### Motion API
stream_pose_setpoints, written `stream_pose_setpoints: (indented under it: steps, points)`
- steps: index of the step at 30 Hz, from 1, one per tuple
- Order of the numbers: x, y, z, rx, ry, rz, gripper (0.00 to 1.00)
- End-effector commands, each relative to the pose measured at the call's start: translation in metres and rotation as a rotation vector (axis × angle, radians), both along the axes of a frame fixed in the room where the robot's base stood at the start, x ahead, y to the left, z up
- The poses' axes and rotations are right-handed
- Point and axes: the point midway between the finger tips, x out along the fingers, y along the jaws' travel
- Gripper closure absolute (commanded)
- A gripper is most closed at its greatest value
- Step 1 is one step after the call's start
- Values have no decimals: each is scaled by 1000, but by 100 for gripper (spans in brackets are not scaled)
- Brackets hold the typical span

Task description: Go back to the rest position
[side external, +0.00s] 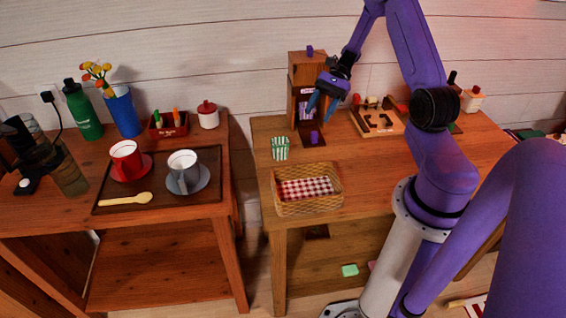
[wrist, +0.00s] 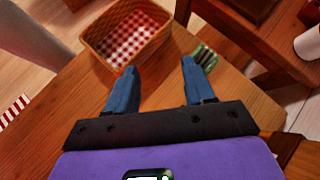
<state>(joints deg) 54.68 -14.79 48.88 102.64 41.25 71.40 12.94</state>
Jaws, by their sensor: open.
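My gripper (side external: 323,103) hangs above the back of the right table, in front of a wooden cabinet-like box (side external: 303,68). Its two blue fingers point down, apart, with nothing between them. In the wrist view the gripper (wrist: 157,78) is open and empty over the bare table top. A wicker basket (side external: 308,205) with a red-checked cloth stands at the table's front left; it also shows in the wrist view (wrist: 93,48). A green-and-white striped cup (side external: 280,148) stands behind the basket and shows near one fingertip in the wrist view (wrist: 204,57).
A wooden puzzle-like tray (side external: 376,122) lies right of my gripper. A gap separates the tables. The right table's middle is clear.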

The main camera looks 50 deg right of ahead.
Motion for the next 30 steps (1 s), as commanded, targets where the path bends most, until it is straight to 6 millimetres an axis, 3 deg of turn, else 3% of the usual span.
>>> stream_pose_setpoints:
  steps: [1, 6, 15, 22, 30]
  points:
    - [2, 22, 10, -34, -19, 100, 47]
    - [-6, 83, 35, -135, -84, 410, 47]
    - [-49, 173, 72, -285, -259, 950, 47]
    - [-97, 219, 94, -369, -442, 1351, 47]
    - [-157, 248, 113, -424, -717, 1804, 47]
